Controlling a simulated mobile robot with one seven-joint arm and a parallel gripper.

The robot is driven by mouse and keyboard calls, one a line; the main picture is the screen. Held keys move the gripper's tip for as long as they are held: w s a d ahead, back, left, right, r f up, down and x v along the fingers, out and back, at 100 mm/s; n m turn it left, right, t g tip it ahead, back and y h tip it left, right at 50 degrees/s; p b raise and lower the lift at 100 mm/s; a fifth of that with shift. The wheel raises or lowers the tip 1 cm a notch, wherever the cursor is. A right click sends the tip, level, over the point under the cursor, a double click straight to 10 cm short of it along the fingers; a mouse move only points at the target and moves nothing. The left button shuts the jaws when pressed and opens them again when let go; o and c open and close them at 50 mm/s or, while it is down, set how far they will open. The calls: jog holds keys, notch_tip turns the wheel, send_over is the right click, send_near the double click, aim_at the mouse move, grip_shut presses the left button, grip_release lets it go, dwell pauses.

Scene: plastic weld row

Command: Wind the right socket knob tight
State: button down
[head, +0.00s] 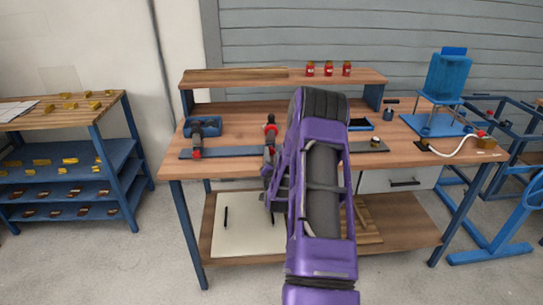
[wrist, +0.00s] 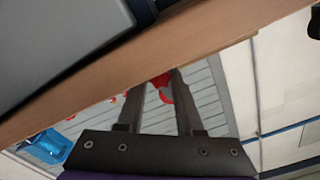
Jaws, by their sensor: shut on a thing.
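A narrow dark blue strip (head: 235,152) lies along the bench, running behind my purple arm. A second dark fitting with a red top (head: 270,129) stands beside my arm. My arm hides the middle of the strip. In the wrist view my gripper (wrist: 161,76) is shut on a red part (wrist: 166,92), which shows between its fingers. I cannot tell which fitting this red part belongs to.
The wooden bench (head: 410,152) has a raised back shelf (head: 235,76) with several red jars (head: 328,69). A blue stand with a tank (head: 446,75) and a white hose (head: 455,150) occupy the right end. A shelf rack (head: 75,175) stands left.

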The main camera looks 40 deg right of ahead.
jog(key=shift+f, duration=0.1)
jog(key=c, duration=0.6)
grip_release()
jog(key=shift+o, duration=0.2)
jog(key=n, duration=0.5)
jog(key=shift+s+a+n, duration=0.1)
jog(key=shift+s+n, duration=0.1)
jog(key=shift+n, duration=0.5)
jog(key=v, duration=1.7)
jog(key=s+d+f+g+y+p, duration=0.2)
jog(key=s+d+f+g+p, duration=0.1)
jog(key=s+d+f+p, duration=0.1)
jog(key=shift+d+f+y+p, duration=0.2)
jog(key=shift+d+y+p, duration=0.1)
jog(key=shift+d+p, duration=0.3)
